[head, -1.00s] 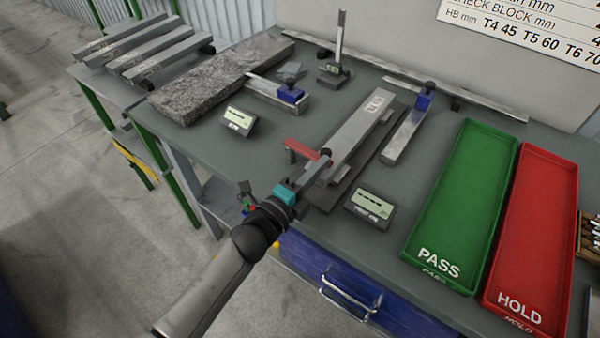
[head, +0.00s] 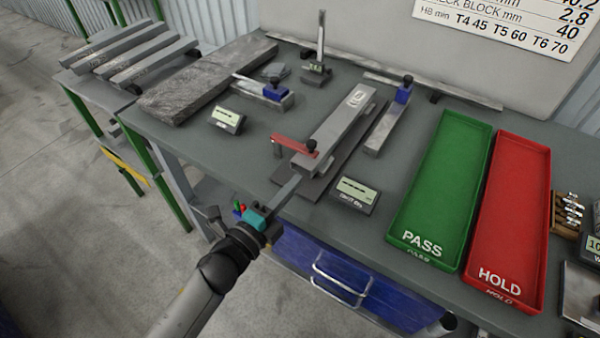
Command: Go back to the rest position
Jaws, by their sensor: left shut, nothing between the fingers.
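My left gripper (head: 289,187) comes in from the lower left, with its fingers shut and nothing between them. It is at the front edge of the grey table (head: 285,232), just in front of a fixture that holds a grey bar (head: 338,128) and has a red clamp arm (head: 294,145). The gripper looks clear of the bar; whether its tips touch the fixture base I cannot tell. My right gripper does not show.
Two small display boxes (head: 357,194) (head: 227,120) stand on the table. A green PASS tray (head: 440,190) and a red HOLD tray (head: 507,220) lie at the right. A granite slab (head: 205,80) lies at the back left. A blue drawer (head: 345,280) is below the tabletop.

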